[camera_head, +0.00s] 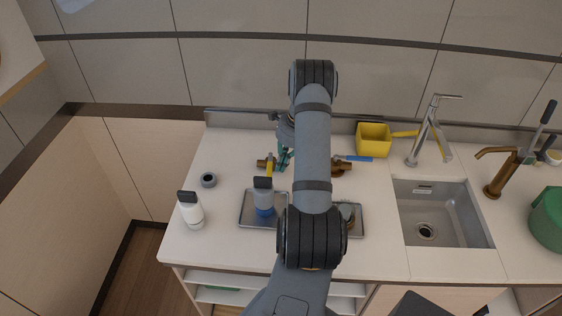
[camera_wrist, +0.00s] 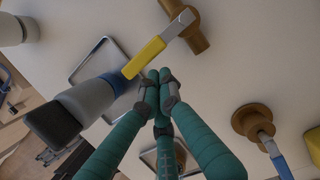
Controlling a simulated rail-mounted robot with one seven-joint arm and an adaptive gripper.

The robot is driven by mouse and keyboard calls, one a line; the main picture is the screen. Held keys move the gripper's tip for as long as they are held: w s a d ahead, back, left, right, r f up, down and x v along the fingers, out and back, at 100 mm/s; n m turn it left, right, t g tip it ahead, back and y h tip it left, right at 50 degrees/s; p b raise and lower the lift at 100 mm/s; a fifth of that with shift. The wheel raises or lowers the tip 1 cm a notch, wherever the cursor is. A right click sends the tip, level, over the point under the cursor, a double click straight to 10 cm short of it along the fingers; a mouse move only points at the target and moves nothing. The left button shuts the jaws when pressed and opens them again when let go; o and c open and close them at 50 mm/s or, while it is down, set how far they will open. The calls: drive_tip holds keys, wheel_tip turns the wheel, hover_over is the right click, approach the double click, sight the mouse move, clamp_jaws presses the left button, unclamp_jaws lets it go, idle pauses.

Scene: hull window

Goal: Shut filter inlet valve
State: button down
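A brass valve (camera_wrist: 188,32) with a yellow lever (camera_wrist: 146,56) is in the wrist view; its lever lies across the pipe. In the head view the lever (camera_head: 269,171) points toward the front. A second brass valve (camera_wrist: 252,120) with a blue lever (camera_wrist: 277,158) is to the right; its blue lever also shows in the head view (camera_head: 360,158). No label shows which is the filter inlet valve. My gripper (camera_wrist: 159,76) has teal fingers with their tips together, empty, close beside the yellow lever's free end. Contact cannot be told. My arm partly hides the blue-lever valve in the head view.
A grey bottle with a dark cap and blue band (camera_head: 264,198) stands on a metal tray (camera_head: 247,217) close to my gripper. A yellow container (camera_head: 373,140) and a sink (camera_head: 441,217) are right.

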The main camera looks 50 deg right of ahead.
drive_tip(key=shift+d, duration=0.1)
drive_tip(key=shift+w, duration=0.1)
drive_tip(key=shift+w+a+f+m+b, duration=0.25)
drive_tip(key=shift+w+a+m+b, duration=0.15)
drive_tip(key=shift+b, duration=0.5)
drive_tip(key=shift+w+a, duration=0.1)
drive_tip(key=shift+a, duration=0.1)
drive_tip(key=shift+r, duration=0.25)
